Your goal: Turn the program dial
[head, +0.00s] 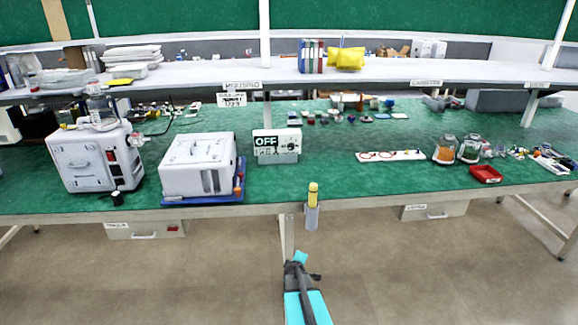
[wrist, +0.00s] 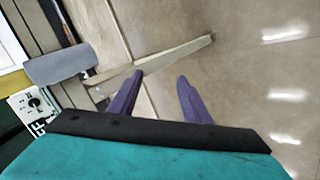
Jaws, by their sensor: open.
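A white control box (head: 277,146) with an "OFF" sign and small dark knobs on its face stands on the green bench top (head: 330,170), near the middle. One round knob, which looks like a dial (head: 291,142), sits right of the sign; its setting is too small to read. In the wrist view, part of the box's face (wrist: 32,104) shows at the left edge, tilted. My gripper (wrist: 158,78) is open, with nothing between its purple fingers. In the head view my gripper (head: 299,268) is low in front of the bench, over the floor, well apart from the box.
A grey holder (head: 312,217) with a yellow-topped item (head: 313,193) hangs at the bench's front edge, between my gripper and the box. A white machine (head: 198,165) on a blue tray stands left of the box. A shelf (head: 200,82) runs behind.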

